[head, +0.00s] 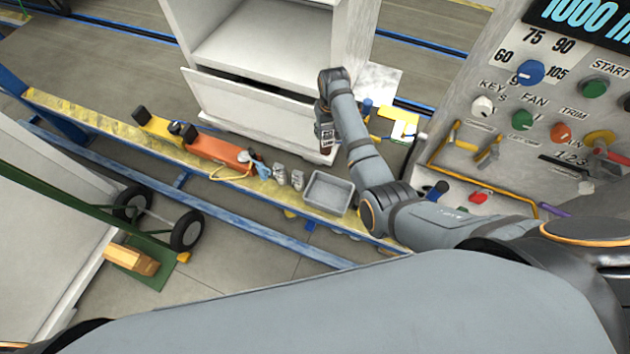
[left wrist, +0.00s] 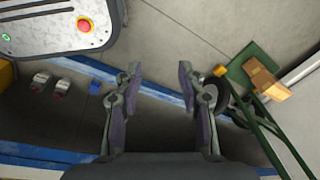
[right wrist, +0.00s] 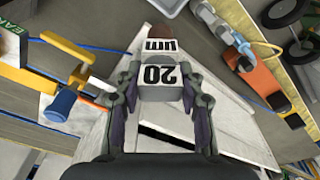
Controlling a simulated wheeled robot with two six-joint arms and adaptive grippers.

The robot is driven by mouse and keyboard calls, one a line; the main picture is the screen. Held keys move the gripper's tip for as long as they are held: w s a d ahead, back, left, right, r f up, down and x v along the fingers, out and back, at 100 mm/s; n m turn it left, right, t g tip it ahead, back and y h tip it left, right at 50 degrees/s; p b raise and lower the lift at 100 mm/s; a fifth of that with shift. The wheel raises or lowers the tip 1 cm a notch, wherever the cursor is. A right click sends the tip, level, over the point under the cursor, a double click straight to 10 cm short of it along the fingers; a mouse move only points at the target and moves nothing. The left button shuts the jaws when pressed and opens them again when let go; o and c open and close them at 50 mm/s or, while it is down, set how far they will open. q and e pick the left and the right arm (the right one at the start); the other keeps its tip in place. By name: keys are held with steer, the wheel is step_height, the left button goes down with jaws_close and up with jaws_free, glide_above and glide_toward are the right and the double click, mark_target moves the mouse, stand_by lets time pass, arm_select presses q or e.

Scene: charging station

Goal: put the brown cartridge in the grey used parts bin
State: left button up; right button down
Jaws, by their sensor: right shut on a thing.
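The brown cartridge (right wrist: 158,33) has a white label marked 20 and a brown end. My right gripper (right wrist: 158,72) is shut on it around the label. In the head view the cartridge (head: 327,148) hangs below my right gripper (head: 324,118), in front of the white cabinet, partly hidden by the gripper. The grey used parts bin (head: 314,200) is an open tray on the yellow ledge, nearer than the cartridge and apart from it. A bit of the bin shows at the top of the right wrist view. My left gripper (left wrist: 160,70) is open and empty above the floor.
On the yellow ledge (head: 75,108) stand an orange tool (head: 215,150), a yellow tool (head: 157,124) and small grey parts (head: 280,174). The white cabinet drawer (head: 250,112) is open. A control panel (head: 560,110) with knobs and a yellow rail stands at right. A wheeled cart (head: 185,231) is at left.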

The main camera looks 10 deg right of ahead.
arm_select(q)
step_height(320, 180, up, 13)
steer(key=s+d+p, duration=0.1)
steer(key=s+p, duration=0.1)
steer(key=p, duration=1)
arm_select(e)
steer(key=s+d+f+n, duration=0.1)
steer(key=s+f, duration=0.4)
steer(key=s, duration=0.6)
steer(key=s+d+f+n, duration=0.1)
steer(key=s+f, duration=0.4)
steer(key=s, duration=0.6)
arm_select(q)
step_height(320, 180, down, 26)
steer(key=b, duration=2.5)
steer(key=shift+s+b, duration=0.35)
arm_select(e)
steer(key=w+a+f, duration=0.1)
steer(key=w+f, duration=1.1)
steer(key=w, duration=0.1)
steer(key=shift+w+a+f, duration=0.2)
steer(key=shift+a+f, duration=0.2)
